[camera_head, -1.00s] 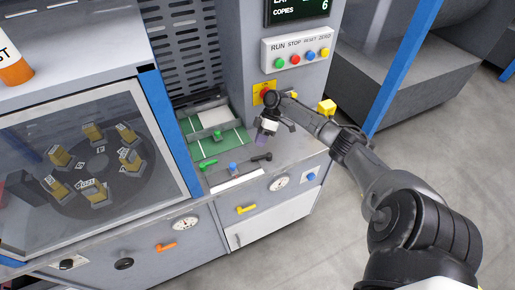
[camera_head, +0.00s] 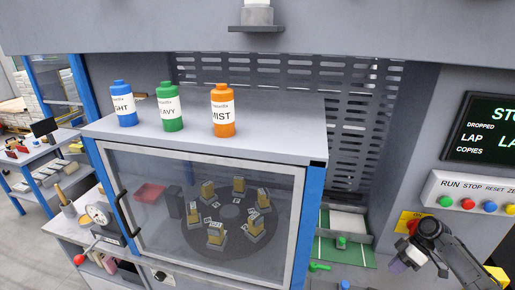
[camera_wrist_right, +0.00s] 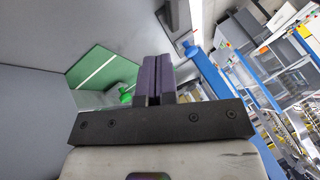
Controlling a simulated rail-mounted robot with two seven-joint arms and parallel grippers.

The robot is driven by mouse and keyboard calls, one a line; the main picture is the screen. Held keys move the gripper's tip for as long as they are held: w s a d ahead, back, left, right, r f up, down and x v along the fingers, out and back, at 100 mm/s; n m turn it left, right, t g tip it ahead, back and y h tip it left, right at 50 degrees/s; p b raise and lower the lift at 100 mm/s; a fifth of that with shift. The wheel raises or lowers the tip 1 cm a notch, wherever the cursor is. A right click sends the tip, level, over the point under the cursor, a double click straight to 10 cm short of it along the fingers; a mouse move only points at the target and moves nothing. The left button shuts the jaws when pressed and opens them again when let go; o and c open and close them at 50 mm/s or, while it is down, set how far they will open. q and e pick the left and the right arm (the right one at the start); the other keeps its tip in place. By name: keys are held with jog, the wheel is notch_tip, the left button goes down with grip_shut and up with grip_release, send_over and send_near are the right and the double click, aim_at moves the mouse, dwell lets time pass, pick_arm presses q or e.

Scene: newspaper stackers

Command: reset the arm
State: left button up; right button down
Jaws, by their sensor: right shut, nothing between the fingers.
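My right gripper (camera_head: 398,267) shows at the lower right of the head view, with its purple fingers pointing down and left. It is shut and empty, in front of the grey machine and below the button panel (camera_head: 470,198). In the right wrist view its two fingers (camera_wrist_right: 158,78) lie together with nothing between them. The green feed bed (camera_wrist_right: 105,75) shows beyond them at the left. My left gripper is in neither view.
Blue (camera_head: 123,106), green (camera_head: 169,110) and orange (camera_head: 222,112) bottles stand on the cabinet top. Behind the cabinet's glass, several tan blocks sit on a dark turntable (camera_head: 232,223). A white-topped side table (camera_head: 50,170) stands at the left. A dark screen (camera_head: 480,128) is at the right.

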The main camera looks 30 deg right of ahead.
jog(key=shift+a, duration=0.35)
jog(key=a+f+p, duration=0.1)
jog(key=a, duration=0.2)
jog(key=a+g+p, duration=0.1)
jog(key=a, duration=0.2)
jog(key=a+f+g+p, duration=0.1)
jog(key=a+p, duration=0.1)
jog(key=a, duration=0.1)
jog(key=shift+s+a+f+m, duration=0.3)
jog(key=shift+s, duration=0.1)
jog(key=s+a+f+h+b, duration=0.1)
jog(key=s+a+f, duration=0.3)
jog(key=a, duration=0.3)
jog(key=s+a+f+h, duration=0.2)
jog(key=s+a+f, duration=0.15)
jog(key=a, duration=0.25)
jog(key=s+a+f+h+b, duration=0.1)
jog(key=s+a+f, duration=0.25)
jog(key=a, duration=0.35)
jog(key=s+a+r+m+t+h+b, duration=0.1)
jog(key=s+a+r+m+t+h, duration=0.1)
jog(key=s+a, duration=0.45)
jog(key=s+a+r+m+t+h+p, duration=0.1)
jog(key=a+r+m+t+p, duration=0.1)
jog(key=r+p, duration=2.3)
notch_tip(320, 180, up, 6)
jog(key=shift+s+a+f, duration=0.2)
jog(key=shift+a+f, duration=0.05)
jog(key=shift+a, duration=0.3)
